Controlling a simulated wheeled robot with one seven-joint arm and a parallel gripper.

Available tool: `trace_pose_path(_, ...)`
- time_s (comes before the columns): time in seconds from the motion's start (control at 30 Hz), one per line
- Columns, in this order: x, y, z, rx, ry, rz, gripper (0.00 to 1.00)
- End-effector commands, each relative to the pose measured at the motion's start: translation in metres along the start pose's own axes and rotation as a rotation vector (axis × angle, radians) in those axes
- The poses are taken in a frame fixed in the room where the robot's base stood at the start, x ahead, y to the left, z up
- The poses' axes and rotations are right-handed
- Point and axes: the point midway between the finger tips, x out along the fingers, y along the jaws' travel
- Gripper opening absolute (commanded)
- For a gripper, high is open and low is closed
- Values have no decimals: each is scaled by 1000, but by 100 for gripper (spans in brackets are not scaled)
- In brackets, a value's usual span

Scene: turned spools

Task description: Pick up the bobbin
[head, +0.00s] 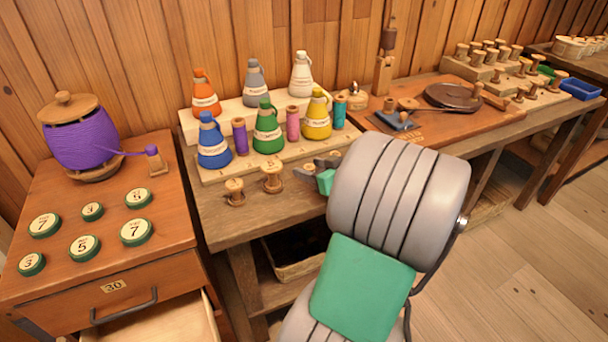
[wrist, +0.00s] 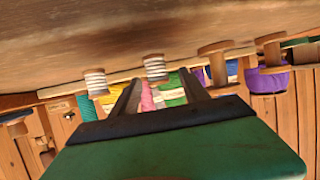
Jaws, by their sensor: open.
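Small turned spools stand along the front of the workbench. In the head view, two bare wooden ones (head: 235,191) (head: 272,177) stand left of my gripper (head: 314,171). In the wrist view, which is upside down, two spools carry pale wound thread: one (wrist: 155,68) appears between the tips of my gripper (wrist: 159,80), the other (wrist: 95,82) to its left. Two bare spools (wrist: 215,62) (wrist: 270,50) stand to the right. I cannot tell which is the bobbin. My gripper is open and empty, low over the bench front. My arm hides part of the bench there.
Colored cone-shaped bottles (head: 267,131) and thread spools (head: 240,137) stand on a stepped rack behind. A cabinet (head: 170,225) at left bears a purple yarn jar (head: 80,140) and numbered discs. A turntable board (head: 425,125) lies at right.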

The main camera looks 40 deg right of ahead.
Motion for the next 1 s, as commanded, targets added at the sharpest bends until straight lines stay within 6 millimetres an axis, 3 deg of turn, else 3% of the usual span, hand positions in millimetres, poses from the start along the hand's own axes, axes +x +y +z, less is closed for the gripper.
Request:
trace_pose_path(0.2, 37, 0, 2, 2, -2, 2, 53)
trace_pose_path(0.47, 40, 0, 2, 2, -2, 4, 53)
trace_pose_path(1.0, 41, -1, 2, 1, -2, 2, 9)
